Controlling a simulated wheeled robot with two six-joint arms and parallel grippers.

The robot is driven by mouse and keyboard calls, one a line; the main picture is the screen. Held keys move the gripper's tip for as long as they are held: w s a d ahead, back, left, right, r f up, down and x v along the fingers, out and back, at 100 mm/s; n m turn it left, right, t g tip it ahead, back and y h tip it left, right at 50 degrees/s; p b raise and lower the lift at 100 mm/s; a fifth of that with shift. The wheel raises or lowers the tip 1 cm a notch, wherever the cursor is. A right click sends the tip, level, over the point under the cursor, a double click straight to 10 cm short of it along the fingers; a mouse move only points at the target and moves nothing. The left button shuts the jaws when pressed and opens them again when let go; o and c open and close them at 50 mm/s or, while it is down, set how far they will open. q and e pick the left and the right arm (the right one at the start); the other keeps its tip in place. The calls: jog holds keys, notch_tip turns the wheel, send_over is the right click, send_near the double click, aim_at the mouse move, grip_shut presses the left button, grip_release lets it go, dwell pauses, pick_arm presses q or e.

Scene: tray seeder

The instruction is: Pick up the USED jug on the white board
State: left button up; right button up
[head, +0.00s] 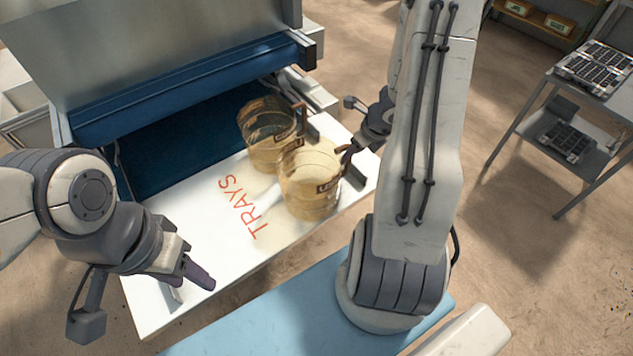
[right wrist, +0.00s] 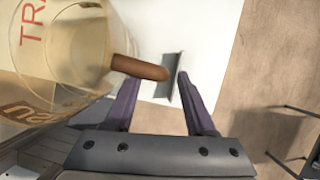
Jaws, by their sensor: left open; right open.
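Two clear amber-tinted jugs stand on the white board (head: 190,255). The nearer jug (head: 308,180) has a brown label too small to read in the head view; the other jug (head: 266,135) stands behind it. In the right wrist view a jug (right wrist: 70,60) fills the left side, with partial lettering resembling an upside-down "U" low on it. My right gripper (head: 346,158) is open at the nearer jug's handle side. In its wrist view the brown handle (right wrist: 140,68) reaches between the open fingertips (right wrist: 157,82). My left gripper (head: 192,280) is open and empty over the board's near-left part.
Red "TRAYS" lettering marks the board left of the jugs. A machine with a blue roller (head: 190,92) stands behind the board. A light-blue surface (head: 290,310) lies in front. A grey rack (head: 590,85) with black trays stands at the far right.

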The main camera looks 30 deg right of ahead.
aim_at(348, 167)
jog(key=shift+b+x, duration=0.3)
jog(key=shift+x, duration=1.2)
grip_shut()
